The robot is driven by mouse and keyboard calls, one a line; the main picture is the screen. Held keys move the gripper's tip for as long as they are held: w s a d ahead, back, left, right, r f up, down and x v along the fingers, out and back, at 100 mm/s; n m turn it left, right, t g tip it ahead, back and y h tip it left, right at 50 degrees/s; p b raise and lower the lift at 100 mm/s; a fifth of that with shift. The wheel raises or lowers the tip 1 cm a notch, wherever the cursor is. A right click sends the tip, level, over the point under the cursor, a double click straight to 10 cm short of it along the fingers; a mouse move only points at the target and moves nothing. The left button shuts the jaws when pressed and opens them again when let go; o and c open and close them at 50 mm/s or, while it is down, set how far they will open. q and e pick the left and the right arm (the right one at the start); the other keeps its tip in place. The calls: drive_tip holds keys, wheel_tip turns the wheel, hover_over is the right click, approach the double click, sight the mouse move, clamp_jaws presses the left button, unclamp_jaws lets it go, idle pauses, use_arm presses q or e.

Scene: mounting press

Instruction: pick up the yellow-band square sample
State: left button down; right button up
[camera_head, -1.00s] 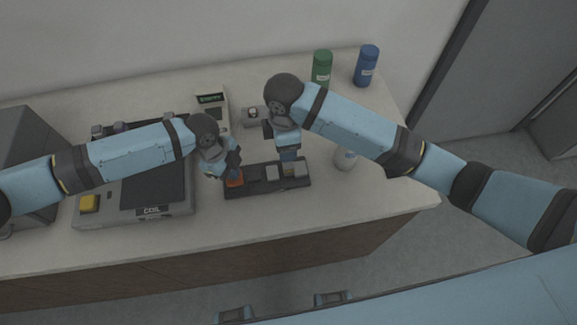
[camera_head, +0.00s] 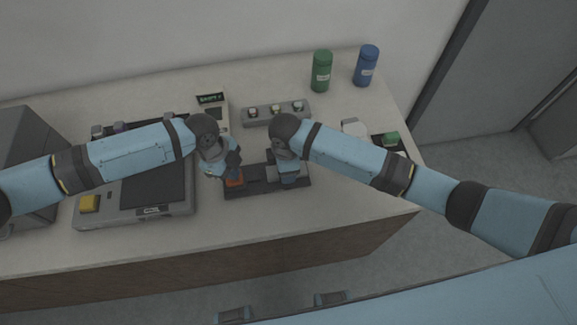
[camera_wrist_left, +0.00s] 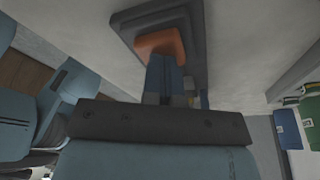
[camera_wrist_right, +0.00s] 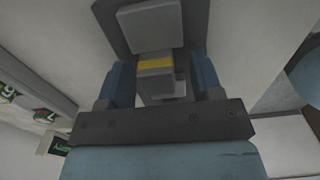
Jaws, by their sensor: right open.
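The yellow-band square sample (camera_wrist_right: 157,72) is a grey block with a yellow stripe, seen in the right wrist view. My right gripper (camera_wrist_right: 160,85) is open, with one blue finger on each side of the sample. In the head view the right gripper (camera_head: 288,178) is down at the right part of the dark tray (camera_head: 256,189), and its wrist hides the sample. My left gripper (camera_wrist_left: 168,72) has its fingers close together and looks shut. They are at an orange block (camera_wrist_left: 162,45), which also shows at the tray's left end in the head view (camera_head: 235,180).
A grey rack (camera_head: 262,119) with several small round pieces stands behind the tray. A machine with a yellow button (camera_head: 89,203) stands at the left. Green (camera_head: 321,72) and blue (camera_head: 367,66) bottles stand at the back. A green-topped item (camera_head: 391,138) lies at the right.

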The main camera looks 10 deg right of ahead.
use_arm(q)
drive_tip(key=shift+f, duration=0.1)
use_arm(e)
clamp_jaws()
drive_tip(key=shift+r, duration=0.1)
wheel_tip(320, 180, up, 15)
idle(1.1)
